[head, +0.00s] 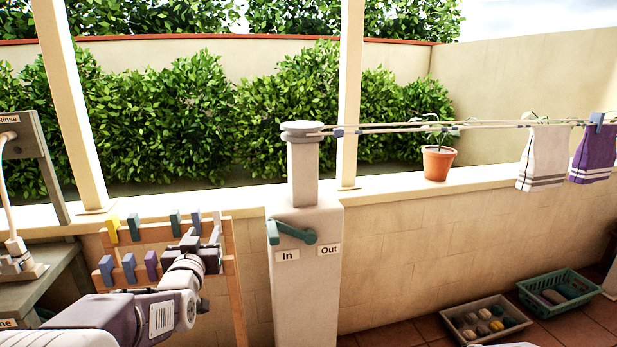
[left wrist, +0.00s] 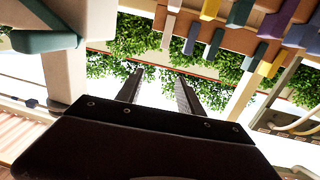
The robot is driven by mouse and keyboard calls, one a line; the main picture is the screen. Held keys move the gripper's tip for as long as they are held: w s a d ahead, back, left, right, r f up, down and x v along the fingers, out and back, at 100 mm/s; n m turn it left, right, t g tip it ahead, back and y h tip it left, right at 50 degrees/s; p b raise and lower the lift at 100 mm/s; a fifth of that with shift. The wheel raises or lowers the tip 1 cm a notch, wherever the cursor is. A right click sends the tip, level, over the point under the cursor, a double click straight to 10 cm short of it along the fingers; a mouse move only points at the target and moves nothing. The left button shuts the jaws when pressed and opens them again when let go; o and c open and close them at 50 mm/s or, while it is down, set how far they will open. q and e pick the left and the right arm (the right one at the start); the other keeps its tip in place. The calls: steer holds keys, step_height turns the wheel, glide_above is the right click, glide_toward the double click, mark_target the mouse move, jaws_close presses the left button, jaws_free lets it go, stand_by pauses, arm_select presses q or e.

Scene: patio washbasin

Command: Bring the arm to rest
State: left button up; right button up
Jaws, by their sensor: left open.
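My left arm (head: 150,315) comes in from the lower left of the head view. Its gripper (head: 196,240) is in front of the wooden peg rack (head: 229,265), near the rack's right side. In the left wrist view the two dark fingers of the left gripper (left wrist: 155,82) stand apart, with nothing between them. Beyond them are hedge leaves and bright background. Whether the gripper touches the rack cannot be told. My right gripper is not in view.
Coloured pegs (head: 113,229) sit on the rack. A pale post (head: 307,270) with a green crank (head: 292,232) stands right of the gripper. Clotheslines run right to a white towel (head: 543,158) and a purple towel (head: 592,155). Baskets (head: 487,321) lie on the floor at right.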

arm_select(q)
steer(key=s+d+f+m+g+h, duration=0.15)
steer(key=s+d+f+g, duration=0.3)
steer(key=f, duration=0.55)
steer(key=s+d+f+g+h, duration=0.15)
steer(key=s+f+g, duration=0.35)
steer(key=s+f, duration=0.55)
steer(key=s+d+f+g, duration=0.2)
steer(key=s+f+g, duration=0.4)
steer(key=s, duration=0.7)
step_height(320, 180, up, 19)
steer(key=s+p, duration=0.2)
steer(key=p, duration=1.8)
steer(key=shift+a+f, duration=0.2)
steer(key=shift+a, duration=0.05)
steer(key=shift+g, duration=0.25)
